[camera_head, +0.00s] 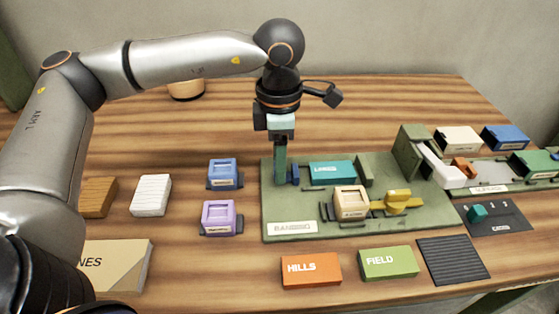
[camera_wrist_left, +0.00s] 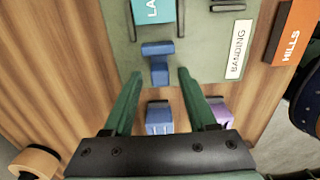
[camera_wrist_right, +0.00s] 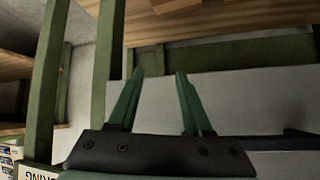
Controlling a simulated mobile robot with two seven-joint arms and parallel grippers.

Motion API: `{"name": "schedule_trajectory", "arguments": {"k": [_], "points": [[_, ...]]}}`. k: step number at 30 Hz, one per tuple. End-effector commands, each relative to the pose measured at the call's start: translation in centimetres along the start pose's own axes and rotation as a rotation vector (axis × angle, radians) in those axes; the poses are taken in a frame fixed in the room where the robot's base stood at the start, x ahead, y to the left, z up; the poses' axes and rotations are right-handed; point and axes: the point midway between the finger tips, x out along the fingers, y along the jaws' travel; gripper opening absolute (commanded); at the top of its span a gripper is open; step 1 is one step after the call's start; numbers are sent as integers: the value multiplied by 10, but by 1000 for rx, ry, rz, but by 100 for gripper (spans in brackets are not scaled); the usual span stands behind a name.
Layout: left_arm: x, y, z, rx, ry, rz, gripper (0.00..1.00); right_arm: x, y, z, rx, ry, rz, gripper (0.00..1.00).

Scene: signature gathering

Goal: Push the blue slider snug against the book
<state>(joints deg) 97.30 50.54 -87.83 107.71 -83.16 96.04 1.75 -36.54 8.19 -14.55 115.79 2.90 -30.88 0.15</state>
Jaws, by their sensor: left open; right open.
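The blue slider (camera_head: 295,173) stands on the green banding board (camera_head: 283,208), just left of the teal book (camera_head: 332,172). In the left wrist view the slider (camera_wrist_left: 157,62) is a T-shaped block, with a strip of bare board between it and the book (camera_wrist_left: 153,10). My left gripper (camera_head: 280,182) points down over the board's left part, beside the slider. In the left wrist view its open fingers (camera_wrist_left: 161,74) lie either side of the slider's near end; I cannot tell whether they touch it. My right gripper (camera_wrist_right: 155,74) is open and empty, away from the board.
A beige block (camera_head: 350,202) and a yellow knob (camera_head: 397,200) sit on the board. Blue (camera_head: 223,172) and purple (camera_head: 219,216) blocks stand left of it. Orange (camera_head: 311,270) and green (camera_head: 390,263) books lie in front. A green upright stands on the board's right.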

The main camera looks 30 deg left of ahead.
Motion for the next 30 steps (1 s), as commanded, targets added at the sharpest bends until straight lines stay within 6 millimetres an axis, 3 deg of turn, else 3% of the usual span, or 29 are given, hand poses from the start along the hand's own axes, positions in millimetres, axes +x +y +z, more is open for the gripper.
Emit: {"name": "schedule_trajectory", "arguments": {"k": [10, 25, 30], "points": [[4, 0, 0, 0, -1, 0, 56, 0, 1, 0, 0, 1, 2, 50], [3, 0, 0, 0, -1, 0, 0, 1, 2, -4, -3, 9, 4, 50], [3, 0, 0, 0, -1, 1, 0, 2, 3, -5, -3, 10, 4, 50]]}}
